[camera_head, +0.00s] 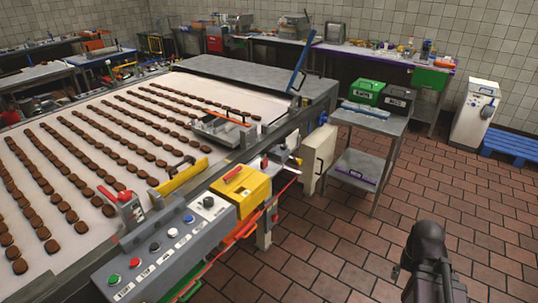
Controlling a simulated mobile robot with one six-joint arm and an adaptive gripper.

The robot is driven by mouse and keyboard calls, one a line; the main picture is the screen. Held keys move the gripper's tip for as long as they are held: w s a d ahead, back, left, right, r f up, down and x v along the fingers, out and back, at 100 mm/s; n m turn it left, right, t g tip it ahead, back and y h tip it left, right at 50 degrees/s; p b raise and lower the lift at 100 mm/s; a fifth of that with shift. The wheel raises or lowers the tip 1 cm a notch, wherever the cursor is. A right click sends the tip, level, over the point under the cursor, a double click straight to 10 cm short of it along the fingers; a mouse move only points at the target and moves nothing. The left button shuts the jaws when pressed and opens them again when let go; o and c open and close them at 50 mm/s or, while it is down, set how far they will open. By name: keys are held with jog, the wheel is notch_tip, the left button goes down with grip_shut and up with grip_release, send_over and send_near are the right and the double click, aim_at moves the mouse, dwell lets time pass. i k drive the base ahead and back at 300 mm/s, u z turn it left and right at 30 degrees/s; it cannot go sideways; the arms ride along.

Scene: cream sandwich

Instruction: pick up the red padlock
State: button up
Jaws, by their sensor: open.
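I cannot make out a red padlock for certain. A small red item (233,173) lies on top of the yellow box (240,190) beside the control panel; it is too small to identify. A grey device with a red top (127,198) stands at the conveyor's near edge. My gripper (435,289) is at the lower right, dark, over the tiled floor and well to the right of the control panel. It is open, with nothing seen in it, and its lower end is cut off by the frame edge.
A conveyor (110,182) with rows of brown biscuits fills the left. The control panel (165,250) juts out in front. A grey cart (375,122) carries green and black bins. A blue pallet (510,147) lies at the right. The brown tiled floor around my gripper is clear.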

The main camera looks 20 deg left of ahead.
aim_at(265, 163)
jog(key=u, duration=0.3)
jog(key=i, duration=1.1)
jog(key=u, duration=0.55)
